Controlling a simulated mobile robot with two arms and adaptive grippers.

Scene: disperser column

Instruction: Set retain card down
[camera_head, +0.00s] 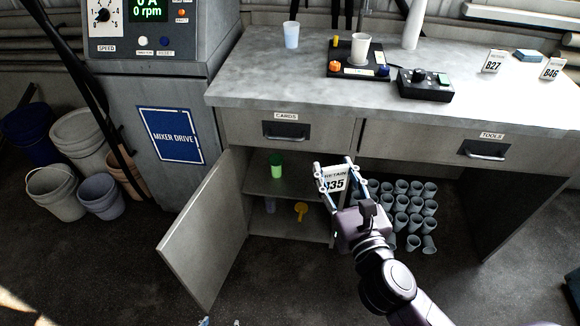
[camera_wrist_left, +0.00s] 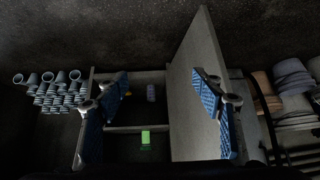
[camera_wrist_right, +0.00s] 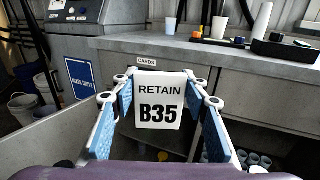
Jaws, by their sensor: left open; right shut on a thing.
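The white retain card (camera_head: 334,181), marked RETAIN B35, is between the fingers of my right gripper (camera_head: 333,166). In the right wrist view the card (camera_wrist_right: 160,99) is upright, its print facing the camera, with the blue-padded fingers (camera_wrist_right: 155,82) at its two sides. The gripper is shut on it, in front of the open cupboard below the counter. My left gripper (camera_wrist_left: 158,98) is open and empty in its wrist view, facing the cupboard. Only its tips (camera_head: 220,322) show at the bottom edge of the head view.
The open cupboard door (camera_head: 205,228) juts forward. A green cup (camera_head: 276,166) stands on the cupboard's upper shelf, a yellow scoop (camera_head: 301,210) below. Cards B27 (camera_head: 493,61) and B46 (camera_head: 552,68) stand on the counter (camera_head: 270,85), which has bare room at front.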

